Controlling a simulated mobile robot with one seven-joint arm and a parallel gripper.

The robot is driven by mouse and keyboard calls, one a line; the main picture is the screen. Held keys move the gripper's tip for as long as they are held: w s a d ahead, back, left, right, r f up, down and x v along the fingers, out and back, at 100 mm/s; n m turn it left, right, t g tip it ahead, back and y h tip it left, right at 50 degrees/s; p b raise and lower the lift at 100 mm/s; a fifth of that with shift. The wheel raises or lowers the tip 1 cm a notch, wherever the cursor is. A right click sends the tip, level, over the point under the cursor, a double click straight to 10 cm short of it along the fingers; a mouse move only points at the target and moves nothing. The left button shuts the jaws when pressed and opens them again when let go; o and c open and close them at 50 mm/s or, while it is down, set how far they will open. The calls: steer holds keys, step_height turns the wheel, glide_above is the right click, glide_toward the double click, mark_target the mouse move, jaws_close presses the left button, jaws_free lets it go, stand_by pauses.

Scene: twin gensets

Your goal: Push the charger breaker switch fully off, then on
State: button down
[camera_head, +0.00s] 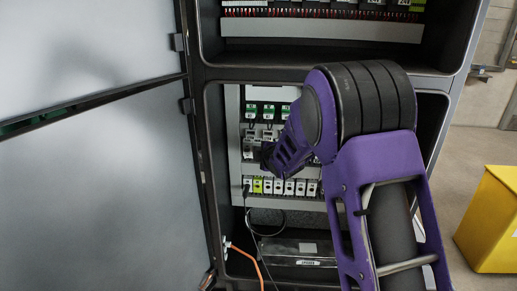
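My purple arm reaches into the lower bay of an open cabinet. My gripper (268,157) is the dark end at its left, close in front of the breaker panel (236,128). The fingers are small, dark and partly hidden by the wrist, so I cannot see if they are open or shut, or whether they touch the panel. Green-topped breakers (268,109) sit in the upper row, with grey and white devices (250,133) below. My arm covers the panel's right part. The labels are too small to read, so I cannot tell which switch is the charger breaker or its position.
White and yellow-green terminal blocks (278,187) run below the breakers. An orange cable (250,251) and dark cables hang at the lower left. A dark labelled box (290,250) lies at the bottom. Grey doors (95,190) stand open at left; a yellow box (490,220) stands right.

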stand_by(0.4)
steer(key=c, duration=1.2)
jaws_free()
steer(key=shift+r, duration=0.1)
steer(key=v, duration=1.7)
steer(key=shift+s+d+r+b, duration=0.1)
steer(key=shift+d+b, duration=0.05)
steer(key=shift+b, duration=0.25)
steer(key=shift+d, duration=0.1)
